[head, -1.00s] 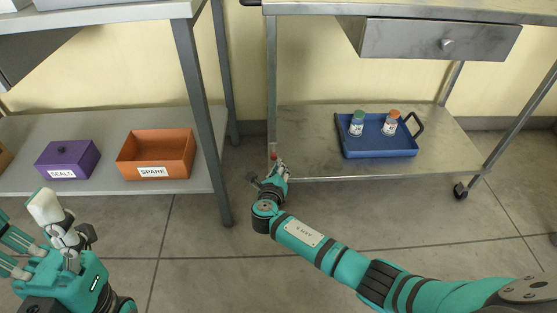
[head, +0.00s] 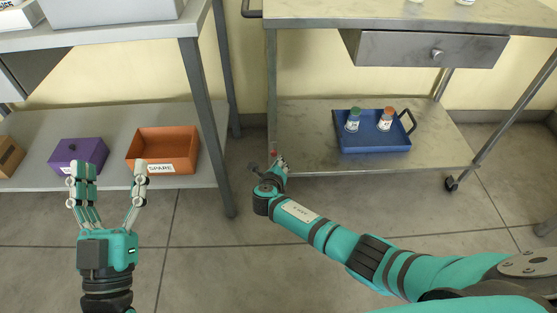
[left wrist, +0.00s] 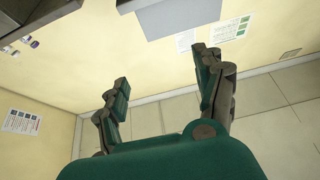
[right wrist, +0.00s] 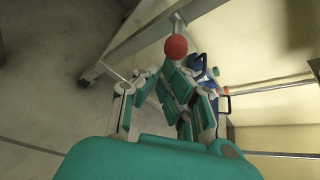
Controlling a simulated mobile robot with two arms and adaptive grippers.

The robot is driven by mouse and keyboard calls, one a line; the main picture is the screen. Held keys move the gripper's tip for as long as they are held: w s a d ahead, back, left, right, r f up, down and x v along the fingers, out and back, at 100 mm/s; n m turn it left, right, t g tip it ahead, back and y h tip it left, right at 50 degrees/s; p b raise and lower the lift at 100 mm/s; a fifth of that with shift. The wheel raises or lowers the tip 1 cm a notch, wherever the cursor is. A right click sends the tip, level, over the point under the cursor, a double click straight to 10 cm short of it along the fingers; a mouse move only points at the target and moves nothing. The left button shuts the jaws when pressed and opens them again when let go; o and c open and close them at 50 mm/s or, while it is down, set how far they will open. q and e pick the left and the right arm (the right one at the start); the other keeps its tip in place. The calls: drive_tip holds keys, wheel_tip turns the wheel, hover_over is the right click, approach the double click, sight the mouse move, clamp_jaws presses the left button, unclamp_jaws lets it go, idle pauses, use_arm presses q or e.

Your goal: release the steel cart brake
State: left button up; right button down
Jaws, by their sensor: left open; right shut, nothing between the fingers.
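The steel cart (head: 300,155) stands at the right in the head view, with a lower shelf and a drawer. A small red knob (head: 273,149), apparently the brake's, shows at its front left leg. In the right wrist view the red knob (right wrist: 175,46) is large, on a metal stem just beyond my fingertips. My right gripper (head: 280,163) is shut and empty, close below the knob; I cannot tell whether they touch. It also shows in the right wrist view (right wrist: 170,78). My left gripper (head: 111,168) is open and empty, fingers up, in front of the left bench.
A blue tray (head: 372,148) with two small bottles sits on the cart's lower shelf. The left bench (head: 192,110) holds a purple box (head: 78,150) and an orange SPARE bin (head: 163,148) on its lower shelf. Bare floor (head: 200,265) lies between my arms.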

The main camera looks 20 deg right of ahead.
use_arm(q)
wheel_tip(320, 180, down, 10)
drive_tip(key=w+a+g+y+p, duration=0.1)
drive_tip(key=w+g+y+p, duration=0.1)
drive_tip(key=g, duration=0.5)
drive_tip(key=s+a+f+g+y+p, duration=0.2)
drive_tip(key=s+a+f+g+p, duration=0.1)
drive_tip(key=s+f+g, duration=0.4)
wheel_tip(320, 180, down, 4)
drive_tip(key=shift+s+a+r+n+y, duration=0.15)
drive_tip(key=shift+s+a+n+y, duration=0.15)
drive_tip(key=shift+s+n, duration=0.1)
use_arm(e)
drive_tip(key=shift+r+g+y, duration=0.4)
drive_tip(key=shift+r+g, duration=0.25)
drive_tip(key=shift+g, duration=0.15)
use_arm(q)
drive_tip(key=shift+g, duration=0.3)
drive_tip(key=s+a+f+g+y+p, duration=0.1)
drive_tip(key=s+a+f+g+p, duration=0.1)
drive_tip(key=s, duration=0.6)
drive_tip(key=shift+s+a+f+g, duration=0.35)
drive_tip(key=shift+a+f+g, duration=0.1)
drive_tip(key=shift+g, duration=0.95)
use_arm(e)
drive_tip(key=shift+r, duration=0.85)
drive_tip(key=shift+a, duration=0.1)
